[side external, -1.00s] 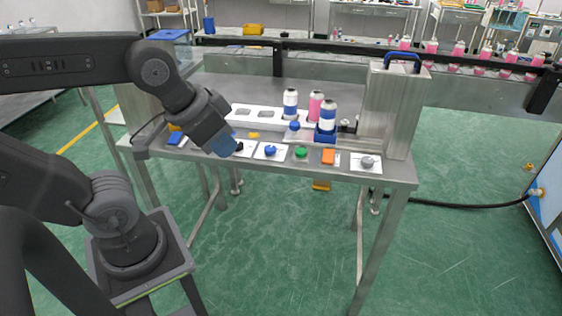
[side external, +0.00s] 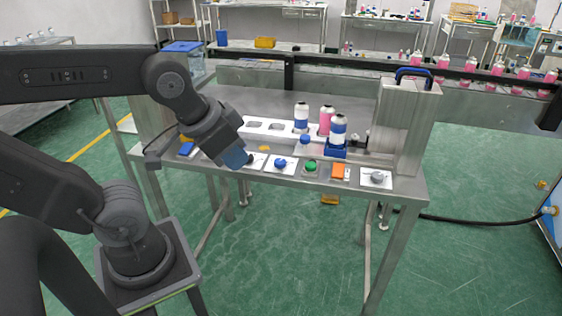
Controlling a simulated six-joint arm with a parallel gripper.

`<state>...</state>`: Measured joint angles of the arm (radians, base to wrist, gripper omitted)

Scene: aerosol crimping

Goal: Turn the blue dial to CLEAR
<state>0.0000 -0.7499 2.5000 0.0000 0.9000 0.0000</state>
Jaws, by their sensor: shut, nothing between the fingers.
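The blue dial (side external: 280,163) sits on a white plate (side external: 288,171) at the front of the steel table. Its label and pointing direction are too small to read. My gripper (side external: 238,159) is left of the dial, angled down over the front row of controls and apart from the dial. It has a blue end piece and appears shut and empty. A small dark shape at its right side may be a fingertip or a knob; I cannot tell which. The gripper hides part of the white plate to the left of the dial.
Right of the dial are a green button (side external: 311,167), an orange switch (side external: 338,171) and a grey knob (side external: 377,177). Behind stand white, blue and pink cans (side external: 326,120) and a white holder (side external: 268,127). A steel housing with a blue handle (side external: 413,73) stands at right.

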